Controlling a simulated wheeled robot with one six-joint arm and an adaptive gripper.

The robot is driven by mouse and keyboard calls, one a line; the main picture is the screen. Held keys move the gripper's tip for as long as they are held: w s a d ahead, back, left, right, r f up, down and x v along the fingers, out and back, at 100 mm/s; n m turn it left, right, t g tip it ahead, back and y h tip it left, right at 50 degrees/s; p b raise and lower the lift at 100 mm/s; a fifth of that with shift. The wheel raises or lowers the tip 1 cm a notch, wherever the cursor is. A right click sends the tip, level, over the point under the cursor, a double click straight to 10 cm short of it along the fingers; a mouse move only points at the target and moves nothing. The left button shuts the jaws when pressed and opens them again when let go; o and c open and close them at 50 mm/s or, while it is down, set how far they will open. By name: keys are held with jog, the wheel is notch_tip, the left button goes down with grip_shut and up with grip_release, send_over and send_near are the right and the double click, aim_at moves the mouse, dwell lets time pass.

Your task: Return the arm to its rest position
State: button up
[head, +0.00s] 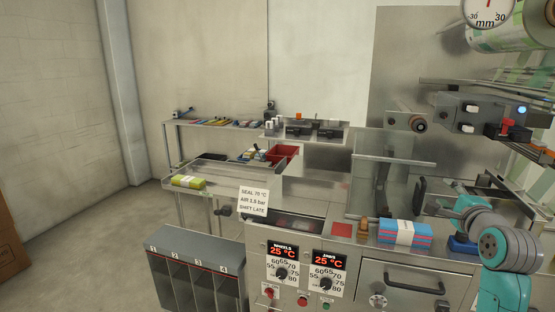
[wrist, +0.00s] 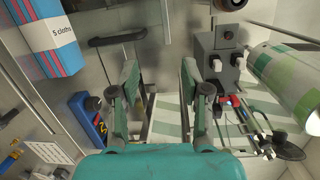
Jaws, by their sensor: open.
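My gripper (wrist: 159,72) is open, with its two fingers apart and nothing between them in the wrist view. In the head view my teal arm is at the lower right, bent over the machine's right side, and the gripper end (head: 447,208) points left; its fingertips are hard to make out there. A blue and pink cloth stack with a white band (head: 404,233) lies on the steel top to the left of the arm. It also shows at the upper left of the wrist view (wrist: 48,38), apart from the fingers.
A clear guard panel (head: 380,187) stands behind the cloth stack. A control box (head: 470,113) and a film roll (head: 512,37) hang above the arm. A blue item (head: 461,245) lies close to the arm. A yellow-green pack (head: 188,182) lies on the left tray.

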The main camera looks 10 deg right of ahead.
jog(key=s+a+f+n+y, duration=0.1)
jog(key=s+a+f+n, duration=0.1)
jog(key=a+f, duration=0.6)
jog(key=s+a+f+n, duration=0.2)
jog(key=a+f+n, duration=0.15)
jog(key=f, duration=0.85)
jog(key=s+a+f+n+y, duration=0.1)
jog(key=s+a+f+n, duration=0.4)
jog(key=s+a+f, duration=0.65)
jog(key=s+a+f+n+g+y, duration=0.1)
jog(key=s+a+f+n, duration=0.15)
jog(key=s+a, duration=0.35)
jog(key=s+a+f+n+y, duration=0.1)
jog(key=s+a+f+n, duration=0.15)
jog(key=s, duration=0.55)
jog(key=s+a+r+n+y, duration=0.1)
jog(key=s+a+r+n, duration=0.1)
jog(key=s, duration=0.6)
jog(key=s+a+r+n+y, duration=0.1)
jog(key=s+a+n, duration=0.3)
jog(key=s, duration=0.5)
jog(key=shift+s+r+n+y, duration=0.25)
jog(key=shift+r+n, duration=0.45)
jog(key=shift+n, duration=0.45)
